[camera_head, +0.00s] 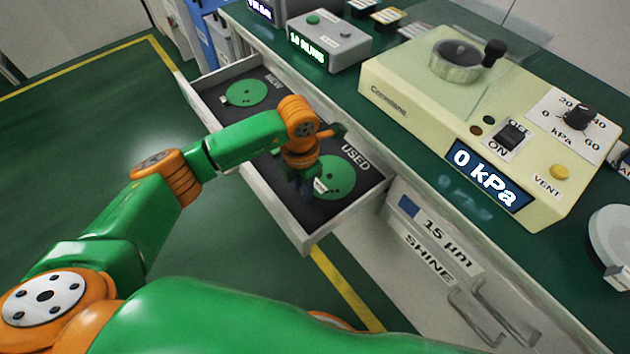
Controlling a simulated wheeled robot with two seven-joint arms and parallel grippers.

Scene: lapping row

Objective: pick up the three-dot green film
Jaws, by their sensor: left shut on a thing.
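An open drawer (218,133) holds green round films on a dark lining. One green film (246,93) lies in the part marked NEW. Another green film (338,177) is in the part marked USED, with a small pale tab at its left edge. Its dots are too small to count. My left gripper (306,192) points down into the drawer at this film's left edge and is shut on it by the tab. The wrist hides part of the drawer. I cannot tell whether the film is lifted. My right gripper is not in view.
The cream vacuum unit (410,89) with a 0 kPa display (485,178) stands on the green counter, right of the drawer. A grey box (329,44) with a lit display stands behind. A shut drawer marked 15 µm SHINE (432,240) is beside the open one.

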